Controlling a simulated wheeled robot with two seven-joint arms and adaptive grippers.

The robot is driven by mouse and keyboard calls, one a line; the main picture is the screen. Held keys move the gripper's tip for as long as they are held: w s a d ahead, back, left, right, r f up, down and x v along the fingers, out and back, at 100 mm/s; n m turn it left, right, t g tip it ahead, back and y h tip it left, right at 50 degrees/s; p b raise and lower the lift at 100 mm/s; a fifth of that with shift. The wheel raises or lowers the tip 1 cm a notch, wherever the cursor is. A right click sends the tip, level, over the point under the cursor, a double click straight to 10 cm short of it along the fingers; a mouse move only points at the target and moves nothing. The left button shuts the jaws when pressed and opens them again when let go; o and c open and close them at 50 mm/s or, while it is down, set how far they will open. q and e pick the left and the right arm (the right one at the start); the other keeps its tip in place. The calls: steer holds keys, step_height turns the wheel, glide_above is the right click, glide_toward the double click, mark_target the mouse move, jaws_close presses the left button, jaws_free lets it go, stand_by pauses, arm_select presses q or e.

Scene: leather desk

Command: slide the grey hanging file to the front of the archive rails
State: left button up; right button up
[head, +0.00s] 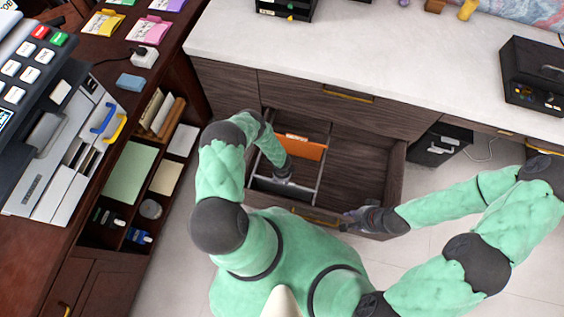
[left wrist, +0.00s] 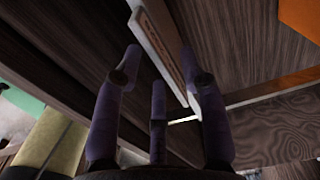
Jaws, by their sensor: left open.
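The open drawer holds the light metal archive rails (head: 322,165). An orange hanging file (head: 300,147) hangs toward the back, and its edge shows in the left wrist view (left wrist: 301,18). A dark grey shape, seemingly the grey hanging file (head: 277,191), lies low near the drawer front, partly hidden by my left gripper (head: 285,178). In the left wrist view my left gripper (left wrist: 165,85) is open, with a pale labelled strip (left wrist: 168,48) beyond its fingers; contact cannot be told. My right gripper (head: 352,218) is at the drawer front, by the brass handle (head: 316,216); its fingers are unclear.
The drawer's right part (head: 358,175) is empty. A white countertop (head: 380,65) lies behind the drawer. A dark wooden desk with open shelves (head: 130,180) stands close on the left. A black cabinet (head: 438,145) stands beyond the drawer's right side.

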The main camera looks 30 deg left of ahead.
arm_select(q)
step_height(320, 180, up, 9)
stand_by(0.6)
steer(key=shift+s, duration=0.1)
steer(key=shift+s, duration=0.15)
